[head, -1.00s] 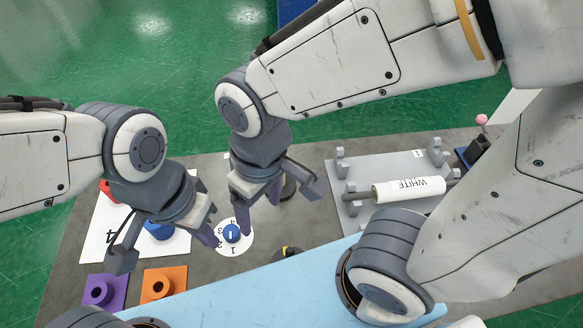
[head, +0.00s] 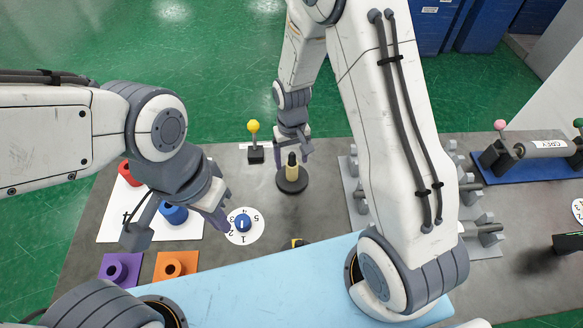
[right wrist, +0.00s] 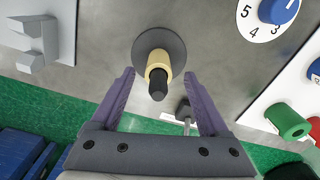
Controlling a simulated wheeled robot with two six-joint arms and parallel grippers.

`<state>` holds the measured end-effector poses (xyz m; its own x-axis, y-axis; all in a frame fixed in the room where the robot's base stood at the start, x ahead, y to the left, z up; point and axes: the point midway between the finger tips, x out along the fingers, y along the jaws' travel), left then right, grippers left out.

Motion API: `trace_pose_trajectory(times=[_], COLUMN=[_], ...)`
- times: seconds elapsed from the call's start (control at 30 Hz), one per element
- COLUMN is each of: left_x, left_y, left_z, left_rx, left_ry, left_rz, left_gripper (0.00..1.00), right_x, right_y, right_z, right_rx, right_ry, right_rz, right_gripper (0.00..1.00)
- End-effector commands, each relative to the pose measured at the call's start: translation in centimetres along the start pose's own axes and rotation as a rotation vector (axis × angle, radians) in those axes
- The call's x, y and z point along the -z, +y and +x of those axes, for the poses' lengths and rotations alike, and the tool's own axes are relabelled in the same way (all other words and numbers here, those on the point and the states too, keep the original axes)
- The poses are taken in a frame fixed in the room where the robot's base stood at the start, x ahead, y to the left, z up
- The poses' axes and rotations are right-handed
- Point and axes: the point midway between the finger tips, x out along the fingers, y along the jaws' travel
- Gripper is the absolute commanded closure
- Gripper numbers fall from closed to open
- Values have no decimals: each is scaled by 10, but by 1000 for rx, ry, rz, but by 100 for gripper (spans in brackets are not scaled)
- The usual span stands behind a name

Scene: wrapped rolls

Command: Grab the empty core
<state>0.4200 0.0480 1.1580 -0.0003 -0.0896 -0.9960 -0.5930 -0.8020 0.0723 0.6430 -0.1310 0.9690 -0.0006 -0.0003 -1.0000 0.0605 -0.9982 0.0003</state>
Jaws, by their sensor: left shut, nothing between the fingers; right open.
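The empty core (head: 291,160) is a tan tube upright on a dark post with a round black base (head: 292,183), back centre of the table in the head view. In the right wrist view the core (right wrist: 157,62) and its dark post top show between the fingertips. My right gripper (head: 293,138) is open just behind and above the core; the fingers (right wrist: 159,76) lie on either side of it in the wrist view, apart from it. My left gripper (head: 219,216) is shut and empty near the numbered dial (head: 239,226).
A yellow-topped stick (head: 254,140) stands left of the core. A white board (head: 115,215) with red and blue knobs and orange (head: 176,264) and purple blocks lie left. Grey racks (head: 358,190) stand right, partly hidden by my right arm. A labelled roll (head: 545,149) sits far right.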

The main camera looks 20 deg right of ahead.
Motion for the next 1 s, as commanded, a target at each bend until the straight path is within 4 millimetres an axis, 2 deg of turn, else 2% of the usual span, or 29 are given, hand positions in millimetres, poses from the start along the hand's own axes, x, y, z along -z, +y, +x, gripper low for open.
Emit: trace_pose_trajectory(times=[0.23, 0.4, 0.53, 0.83, 0.87, 1.0], left_x=[0, 1, 1, 1, 1, 1], left_y=[1, 2, 2, 2, 2, 2], left_z=[-9, -21, -22, -22, -22, -22], left_rx=[0, 0, 0, 0, 0, 0], left_ry=[0, 0, 0, 0, 0, 0], left_rz=[0, -1, -1, -1, -1, -1], left_gripper=[100, 100, 100, 100, 100, 100], right_x=[-1, 0, 0, 1, 1, 1], right_y=[0, 2, 2, 2, 2, 2], right_z=[17, 38, 54, 60, 60, 60], right_rx=[0, 0, 0, 0, 0, 0], right_ry=[-4, -4, -3, 1, 1, 1], right_rz=[-1, -1, -1, -1, -1, -1], right_gripper=[21, 21, 21, 21, 25, 79])
